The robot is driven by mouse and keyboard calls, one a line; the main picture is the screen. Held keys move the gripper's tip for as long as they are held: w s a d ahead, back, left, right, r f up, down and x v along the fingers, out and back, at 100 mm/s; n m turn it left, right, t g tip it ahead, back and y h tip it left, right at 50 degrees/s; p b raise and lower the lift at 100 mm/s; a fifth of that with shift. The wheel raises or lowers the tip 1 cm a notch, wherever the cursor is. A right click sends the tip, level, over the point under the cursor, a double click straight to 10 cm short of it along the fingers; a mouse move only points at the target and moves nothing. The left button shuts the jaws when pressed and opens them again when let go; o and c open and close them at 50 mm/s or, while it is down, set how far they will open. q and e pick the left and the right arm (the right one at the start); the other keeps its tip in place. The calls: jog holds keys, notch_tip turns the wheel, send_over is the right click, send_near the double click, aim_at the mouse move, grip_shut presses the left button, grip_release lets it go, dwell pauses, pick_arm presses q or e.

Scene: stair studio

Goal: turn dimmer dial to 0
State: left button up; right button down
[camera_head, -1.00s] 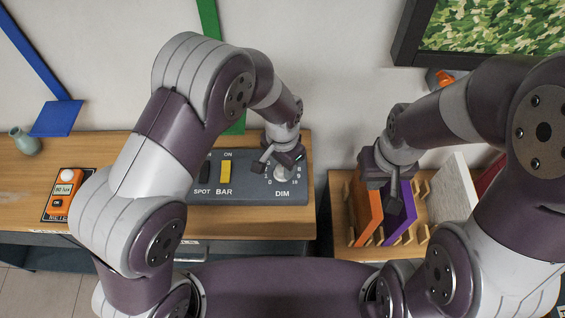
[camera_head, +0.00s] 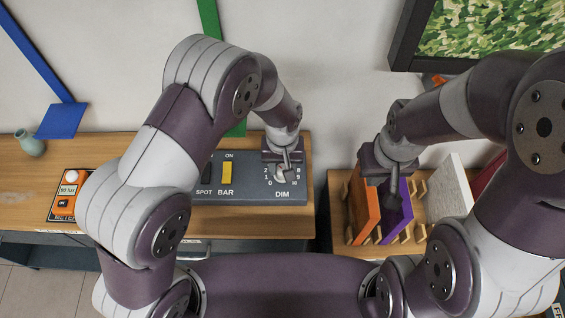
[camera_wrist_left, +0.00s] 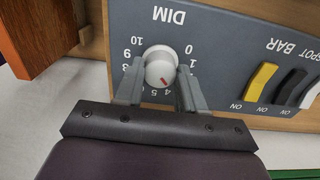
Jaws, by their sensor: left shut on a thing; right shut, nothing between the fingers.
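The dimmer dial (camera_wrist_left: 160,66) is a round pale knob labelled DIM on a grey control panel (camera_head: 255,192). Numbers from 0 to 10 ring it, and its red mark points at about 4 in the left wrist view. My left gripper (camera_head: 284,166) is over the dial; in the left wrist view its fingers (camera_wrist_left: 160,82) are shut on the knob, one on each side. It partly hides the dial in the head view. My right gripper (camera_head: 393,192) is shut and empty, above the wooden rack.
The panel also has a yellow BAR switch (camera_head: 227,173) and a dark SPOT switch left of the dial. A wooden rack (camera_head: 340,222) with orange and purple boards stands to the right. An orange device (camera_head: 65,204) and a green vase (camera_head: 27,144) are at the left.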

pick_arm(q)
jog(key=n+p, duration=0.1)
jog(key=n, duration=0.3)
jog(key=shift+w+r+n, duration=0.1)
jog(key=shift+r+n, duration=0.05)
jog(key=shift+n, duration=0.15)
jog(key=n, duration=0.4)
jog(key=shift+n+p, duration=0.3)
jog(key=n, duration=0.4)
jog(key=shift+n, duration=0.3)
jog(key=shift+w+n+p, duration=0.1)
jog(key=shift+n+p, duration=0.35)
jog(key=shift+n, duration=1.65)
jog(key=o, duration=1)
jog(key=shift+o, duration=0.2)
notch_tip(320, 180, up, 13)
jog(key=b, duration=0.1)
jog(key=shift+f, duration=0.2)
